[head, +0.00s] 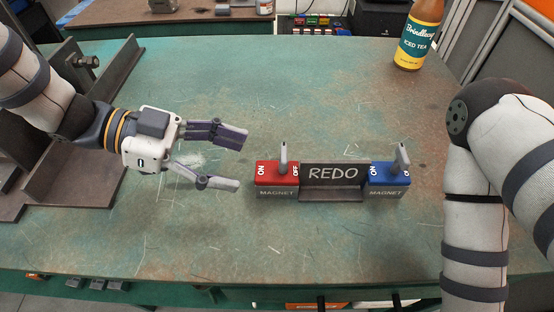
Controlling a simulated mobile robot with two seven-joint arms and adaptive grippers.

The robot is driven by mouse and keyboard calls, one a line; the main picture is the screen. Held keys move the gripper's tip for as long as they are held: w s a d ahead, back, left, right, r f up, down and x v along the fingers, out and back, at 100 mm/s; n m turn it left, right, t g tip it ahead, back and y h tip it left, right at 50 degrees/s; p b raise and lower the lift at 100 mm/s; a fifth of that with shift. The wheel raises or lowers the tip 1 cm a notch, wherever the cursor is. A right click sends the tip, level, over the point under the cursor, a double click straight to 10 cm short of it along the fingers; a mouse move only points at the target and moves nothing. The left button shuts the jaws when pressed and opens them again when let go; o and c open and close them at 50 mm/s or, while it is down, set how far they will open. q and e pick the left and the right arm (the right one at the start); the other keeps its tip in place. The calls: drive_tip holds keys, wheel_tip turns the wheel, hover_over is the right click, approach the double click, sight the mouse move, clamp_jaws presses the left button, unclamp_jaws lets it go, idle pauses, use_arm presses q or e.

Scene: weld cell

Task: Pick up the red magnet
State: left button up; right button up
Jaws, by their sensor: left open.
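The red magnet (277,180) sits on the green table, marked ON and OFF on top with a grey lever standing up near its OFF side. Its right side meets a dark angle piece with REDO written on it (333,175). A blue magnet (388,180) with a similar lever is at the other end of that piece. My left gripper (241,162) is open and empty, just left of the red magnet, with its fingers pointing right towards it. It appears apart from the magnet. My right arm comes in at the right, but its gripper is out of view.
The worn green table (210,240) is clear in front of the magnets and behind them. A bottle of iced tea (418,38) stands at the back right. A brown metal angle fixture (70,150) lies at the left, under my left arm.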

sight(270, 170)
use_arm(q)
drive_tip(key=x, duration=0.8)
drive_tip(key=shift+d+f, duration=0.25)
drive_tip(key=shift+f, duration=0.15)
drive_tip(key=shift+w+r, duration=0.1)
clamp_jaws()
